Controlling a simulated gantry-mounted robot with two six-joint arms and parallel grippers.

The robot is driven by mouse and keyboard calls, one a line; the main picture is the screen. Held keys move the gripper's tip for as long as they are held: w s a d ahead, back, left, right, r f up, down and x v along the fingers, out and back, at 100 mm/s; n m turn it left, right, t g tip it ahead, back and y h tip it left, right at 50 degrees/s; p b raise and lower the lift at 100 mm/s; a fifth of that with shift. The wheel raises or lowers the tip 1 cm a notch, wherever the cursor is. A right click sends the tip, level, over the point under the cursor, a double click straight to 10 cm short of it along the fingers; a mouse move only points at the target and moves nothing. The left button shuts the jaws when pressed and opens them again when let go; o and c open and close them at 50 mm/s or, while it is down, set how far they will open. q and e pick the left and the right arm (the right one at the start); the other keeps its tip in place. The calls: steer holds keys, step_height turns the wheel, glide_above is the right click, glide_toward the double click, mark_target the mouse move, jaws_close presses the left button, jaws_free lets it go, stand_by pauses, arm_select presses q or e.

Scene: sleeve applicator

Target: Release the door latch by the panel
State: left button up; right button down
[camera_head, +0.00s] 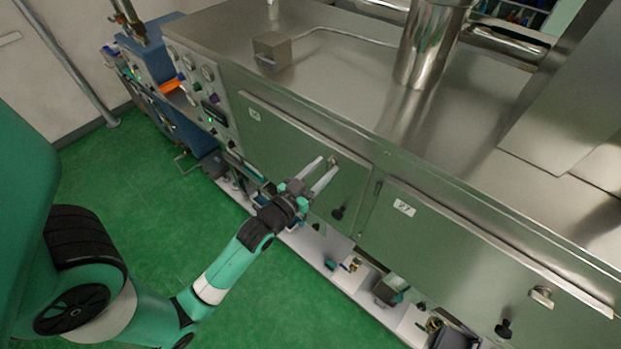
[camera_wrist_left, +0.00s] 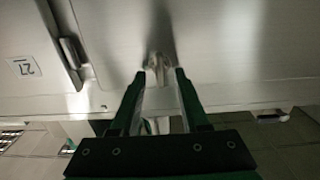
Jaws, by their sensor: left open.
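The door latch by the panel is a small metal piece (camera_head: 333,159) near the upper right of the left grey door (camera_head: 285,145). The control panel (camera_head: 205,88) with gauges and knobs is just left of this door. My left gripper (camera_head: 327,167) is open, its two pale fingers reaching up to the latch. In the left wrist view the latch (camera_wrist_left: 158,64) sits at the opening between the fingertips (camera_wrist_left: 160,76). Whether the fingers touch it I cannot tell. The door looks shut. My right gripper is not in view.
A dark knob (camera_head: 338,212) is lower on the same door. A second door (camera_head: 450,245) to the right has its own latch (camera_head: 541,297) and dark knob (camera_head: 504,328). A low ledge (camera_head: 335,272) with fittings runs below. The green floor (camera_head: 270,310) in front is clear.

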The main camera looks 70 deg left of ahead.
arm_select(q)
steer(key=b+v, duration=0.2)
steer(key=v, duration=0.8)
steer(key=shift+s, duration=0.2)
